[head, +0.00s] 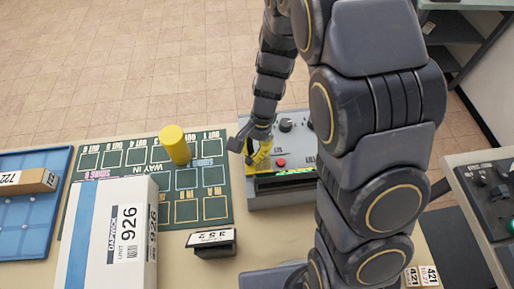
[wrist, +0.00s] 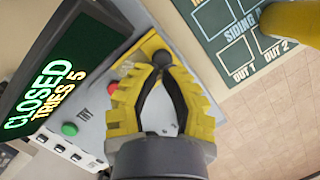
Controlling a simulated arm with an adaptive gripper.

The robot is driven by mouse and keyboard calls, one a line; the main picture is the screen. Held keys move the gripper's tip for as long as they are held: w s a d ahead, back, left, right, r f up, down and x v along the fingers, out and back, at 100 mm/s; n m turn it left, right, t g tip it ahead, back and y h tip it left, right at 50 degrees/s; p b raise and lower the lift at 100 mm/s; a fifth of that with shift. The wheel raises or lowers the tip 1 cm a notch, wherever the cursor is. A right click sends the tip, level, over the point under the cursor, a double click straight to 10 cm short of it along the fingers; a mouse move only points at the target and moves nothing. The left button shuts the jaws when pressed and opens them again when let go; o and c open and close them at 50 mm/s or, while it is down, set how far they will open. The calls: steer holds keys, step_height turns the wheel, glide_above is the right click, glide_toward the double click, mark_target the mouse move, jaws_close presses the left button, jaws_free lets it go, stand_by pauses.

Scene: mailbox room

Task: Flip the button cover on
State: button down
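My gripper (wrist: 161,68) has yellow fingers with dark inner pads. In the wrist view the fingers curve together and their tips meet, with a dark round piece (wrist: 158,56) right at them. I cannot tell whether they hold it. A yellow edge (wrist: 147,44) just beyond the tips may be part of the button cover; the rest is hidden. In the head view my gripper (head: 258,158) is low over the left part of the grey control panel (head: 310,125). A red button (head: 281,162) lies right of the fingers, and it also shows in the wrist view (wrist: 113,88).
The panel's display (wrist: 58,75) reads "CLOSED TRIES 5", with a green button (wrist: 69,129) beside it. A black knob (head: 286,125) stands on the panel. Left are a yellow cylinder (head: 175,145) on a green board (head: 218,200), a white box (head: 110,235) and a black block (head: 212,243).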

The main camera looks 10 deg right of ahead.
steer(key=shift+s, duration=0.1)
steer(key=w+d, duration=0.1)
steer(key=w+d+r, duration=0.1)
steer(key=w+d, duration=0.1)
steer(key=shift+w, duration=0.1)
steer(key=d+v, duration=0.1)
steer(key=v, duration=0.9)
steer(key=x, duration=0.9)
steer(key=shift+f, duration=0.1)
steer(key=shift+s+a+f, duration=0.7)
steer(key=shift+s+a, duration=0.25)
steer(key=shift+a, duration=0.05)
steer(key=shift+s+a+f, duration=0.15)
steer(key=shift+s+a, duration=0.25)
